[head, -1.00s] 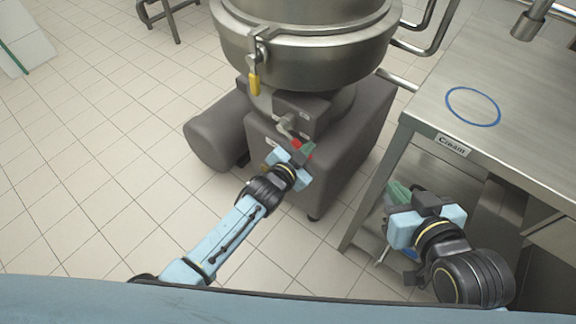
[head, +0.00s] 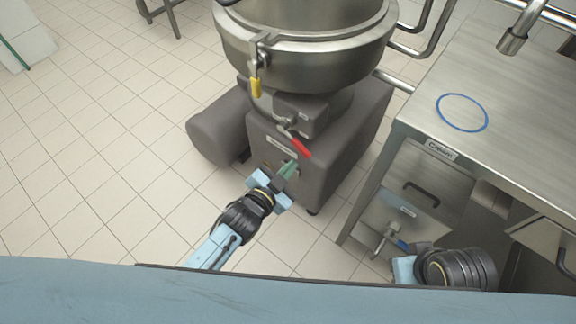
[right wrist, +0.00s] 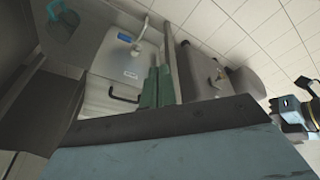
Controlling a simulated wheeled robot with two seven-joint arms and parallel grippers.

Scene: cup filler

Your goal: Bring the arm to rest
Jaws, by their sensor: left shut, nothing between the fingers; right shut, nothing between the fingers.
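My left gripper (head: 287,171) is shut and empty, with its green fingertips just in front of the grey base of the cup filler (head: 338,150). The red lever (head: 300,147) on the machine is just beyond the fingertips; I cannot tell whether they touch anything. My right arm (head: 455,270) is low at the bottom right of the head view, below the table, and its fingers are hidden there. In the right wrist view the right gripper's green fingers (right wrist: 157,86) are together with nothing between them.
A steel table (head: 500,100) with a blue ring (head: 462,112) and a Cream label (head: 440,149) stands at the right. Under it are drawers (head: 408,205) and a small tap (head: 386,238). A steel bowl (head: 310,45) tops the machine. Tiled floor (head: 100,160) is free at the left.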

